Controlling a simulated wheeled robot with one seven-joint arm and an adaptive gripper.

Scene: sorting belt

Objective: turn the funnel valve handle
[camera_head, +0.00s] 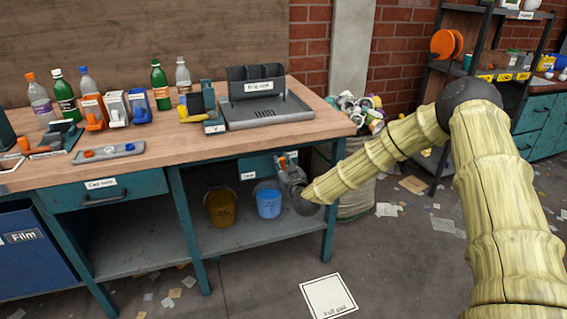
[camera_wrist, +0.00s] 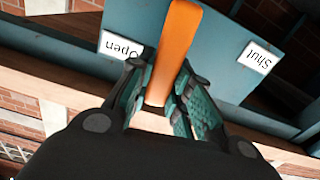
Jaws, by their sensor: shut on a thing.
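The orange valve handle (camera_wrist: 178,38) stands between the two fingers of my gripper (camera_wrist: 160,88) in the wrist view. The fingers are shut on it, one on each side. The handle rises between an upside-down "Open" label (camera_wrist: 121,46) and a "Shut" label (camera_wrist: 258,57) on a teal panel (camera_wrist: 220,55). In the head view my gripper (camera_head: 287,165) is under the bench's right end, against the teal panel (camera_head: 254,165). Only a small orange bit shows there, and my gripper hides much of the panel. I cannot see the funnel itself for certain.
A yellow bucket (camera_head: 221,208) and a blue bucket (camera_head: 268,203) stand on the lower shelf below my gripper. The wooden benchtop (camera_head: 200,150) is above it, with bottles and a dark tray (camera_head: 265,112). A teal bench leg (camera_head: 331,215) is close on the right.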

